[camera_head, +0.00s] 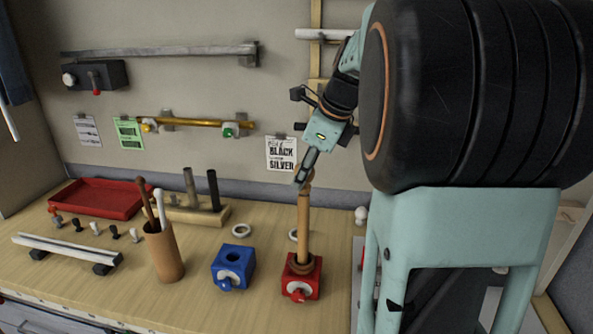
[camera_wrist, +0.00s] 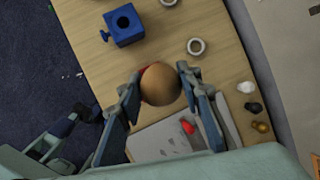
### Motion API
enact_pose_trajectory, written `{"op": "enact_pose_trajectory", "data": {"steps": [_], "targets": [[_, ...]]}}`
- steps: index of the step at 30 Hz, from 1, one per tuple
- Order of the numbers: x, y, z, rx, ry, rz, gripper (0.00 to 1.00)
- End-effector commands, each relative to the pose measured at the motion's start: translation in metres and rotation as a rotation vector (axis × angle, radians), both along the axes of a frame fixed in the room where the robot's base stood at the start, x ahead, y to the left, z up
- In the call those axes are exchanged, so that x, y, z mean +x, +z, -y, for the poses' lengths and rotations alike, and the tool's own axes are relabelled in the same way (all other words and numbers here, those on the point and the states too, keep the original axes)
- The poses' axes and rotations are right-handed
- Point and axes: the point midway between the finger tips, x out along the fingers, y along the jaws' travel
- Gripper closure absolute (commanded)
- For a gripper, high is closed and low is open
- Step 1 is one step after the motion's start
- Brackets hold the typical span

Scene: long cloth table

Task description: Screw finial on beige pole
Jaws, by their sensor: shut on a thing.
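The beige pole (camera_head: 304,228) stands upright in the red clamp block (camera_head: 300,279) near the table's front. My gripper (camera_head: 304,180) is at the pole's top end, angled down from the upper right. In the wrist view my gripper (camera_wrist: 160,78) is shut on a round brown wooden finial (camera_wrist: 162,86), with one finger on each side. The finial covers the pole in that view, and only a bit of red shows beside it. In the head view the fingers mostly hide the finial, so I cannot tell how far it is seated on the pole.
A blue clamp block (camera_head: 233,267) with an empty hole stands left of the red one. A brown cup (camera_head: 164,254) with sticks, a red tray (camera_head: 97,198) and a pale rail (camera_head: 67,249) lie farther left. Several small finials, one white (camera_wrist: 246,87), stand to the right.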

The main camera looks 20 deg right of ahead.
Motion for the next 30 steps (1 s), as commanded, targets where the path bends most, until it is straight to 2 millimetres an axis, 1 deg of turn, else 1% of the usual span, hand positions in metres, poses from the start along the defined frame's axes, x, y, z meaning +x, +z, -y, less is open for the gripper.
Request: {"op": "enact_pose_trajectory", "data": {"steps": [22, 23, 27, 28, 30], "targets": [[0.0002, -0.0051, 0.0001, -0.001, 0.000, 0.001, 0.92], [0.0003, -0.0051, 0.0002, -0.001, 0.000, 0.001, 0.64], [0.0001, -0.0050, 0.0001, -0.001, 0.000, 0.001, 0.49], [0.0001, -0.0050, 0.0001, -0.001, 0.000, 0.001, 0.47], [0.0001, -0.0050, 0.0001, -0.001, 0.000, 0.001, 0.47]]}}
